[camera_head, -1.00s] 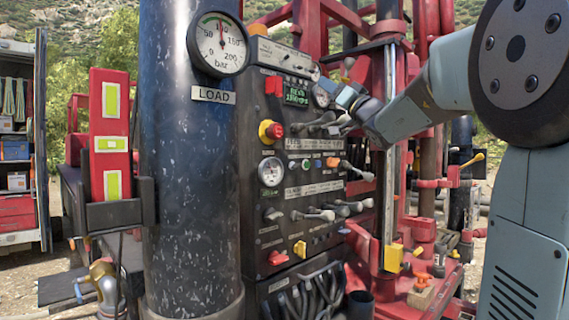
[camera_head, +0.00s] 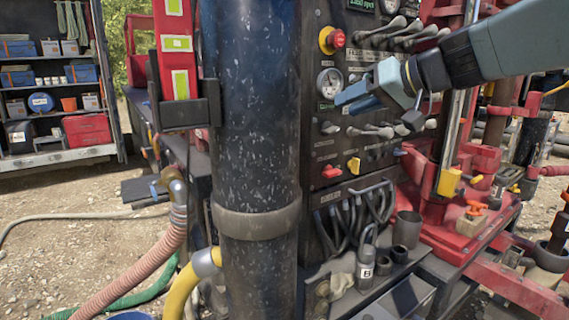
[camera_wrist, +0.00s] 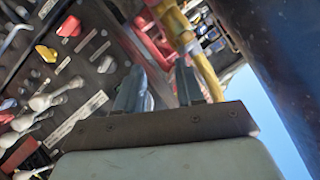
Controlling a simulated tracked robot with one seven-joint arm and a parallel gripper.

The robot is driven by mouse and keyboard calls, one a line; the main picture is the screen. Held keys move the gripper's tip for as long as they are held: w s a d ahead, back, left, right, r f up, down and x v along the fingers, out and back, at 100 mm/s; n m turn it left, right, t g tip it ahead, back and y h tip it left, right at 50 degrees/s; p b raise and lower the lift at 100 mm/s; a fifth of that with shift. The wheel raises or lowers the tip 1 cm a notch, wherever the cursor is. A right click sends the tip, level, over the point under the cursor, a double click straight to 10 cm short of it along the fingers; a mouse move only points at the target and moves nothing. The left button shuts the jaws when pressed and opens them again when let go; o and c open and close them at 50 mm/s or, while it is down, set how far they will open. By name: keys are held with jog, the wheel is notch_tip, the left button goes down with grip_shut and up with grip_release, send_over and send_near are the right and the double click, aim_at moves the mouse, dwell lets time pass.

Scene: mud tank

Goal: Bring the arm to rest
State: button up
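My gripper (camera_head: 352,99) is in front of the control panel (camera_head: 325,152) in the head view, below the row of upper levers and beside the round gauge. Its blue-grey fingers point left. In the wrist view my gripper (camera_wrist: 159,75) has its two fingers apart, with a gap between them and nothing clearly held. A small dark part with a loop (camera_head: 415,117) shows just below the gripper's body in the head view; I cannot tell whether it touches the gripper. My arm reaches in from the upper right.
A thick dark column (camera_head: 258,120) stands left of the panel. A red emergency knob (camera_head: 333,39), levers (camera_head: 370,132) and a yellow switch (camera_head: 353,165) stick out of the panel. Red machinery stands to the right.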

jog(key=s+d+f+m+g+h, duration=0.1)
jog(key=s+d+f+h, duration=0.3)
jog(key=s+f, duration=0.3)
jog(key=s+d+f+m+g+h, duration=0.2)
jog(key=s+d+f+h, duration=0.3)
jog(key=f, duration=0.5)
jog(key=shift+s+d+f+h, duration=0.3)
jog(key=shift+s+d+f, duration=0.1)
jog(key=shift+s, duration=1)
